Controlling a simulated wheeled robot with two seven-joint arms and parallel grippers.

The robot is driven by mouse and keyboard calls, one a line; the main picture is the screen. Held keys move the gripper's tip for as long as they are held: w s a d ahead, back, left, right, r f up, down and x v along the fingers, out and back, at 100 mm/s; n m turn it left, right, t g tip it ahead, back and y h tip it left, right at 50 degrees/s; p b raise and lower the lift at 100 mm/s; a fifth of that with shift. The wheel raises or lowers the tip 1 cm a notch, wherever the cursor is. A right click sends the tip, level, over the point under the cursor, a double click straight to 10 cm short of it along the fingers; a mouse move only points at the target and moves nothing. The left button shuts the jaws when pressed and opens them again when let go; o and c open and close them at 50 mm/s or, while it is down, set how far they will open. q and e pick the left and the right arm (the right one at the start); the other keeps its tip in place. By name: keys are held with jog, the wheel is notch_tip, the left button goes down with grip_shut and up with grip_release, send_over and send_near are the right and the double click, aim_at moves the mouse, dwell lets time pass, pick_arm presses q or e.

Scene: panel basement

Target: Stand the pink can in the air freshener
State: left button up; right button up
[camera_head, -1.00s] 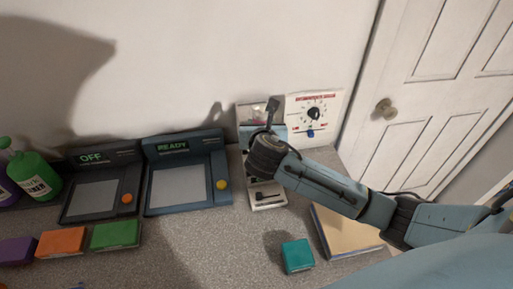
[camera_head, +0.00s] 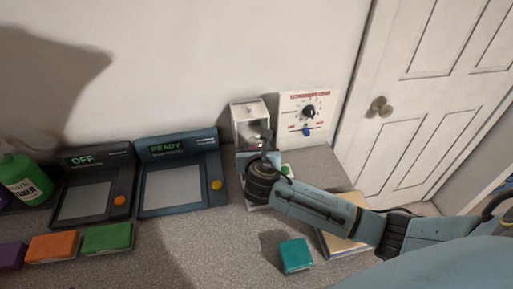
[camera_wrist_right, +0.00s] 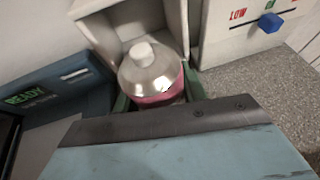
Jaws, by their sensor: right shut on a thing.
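The pink can (camera_wrist_right: 152,78), with a silver shoulder and a pale cap, is upright or nearly so in the right wrist view. My right gripper (camera_head: 262,150) is shut on it; its fingers show beside the can in the wrist view. The air freshener (camera_head: 250,108) is a pale open-fronted housing against the wall. In the wrist view its side walls (camera_wrist_right: 98,36) rise just behind the can, and the can appears in front of the opening. The can's base is hidden by my gripper, so contact with the housing cannot be told. My left gripper is out of view.
A white dial panel (camera_head: 308,118) stands right of the air freshener. A READY device (camera_head: 180,175) and an OFF device (camera_head: 90,187) stand to the left. A teal block (camera_head: 295,255) and a tan book-like object (camera_head: 343,225) lie in front. A green bottle (camera_head: 25,180) is at far left.

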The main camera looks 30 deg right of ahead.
jog(key=shift+f, duration=0.5)
jog(key=o, duration=1)
jog(key=shift+r, duration=0.15)
jog(key=v, duration=0.4)
jog(key=p+v, duration=0.1)
jog(key=v, duration=0.7)
jog(key=shift+r+p, duration=0.3)
jog(key=shift+r, duration=0.15)
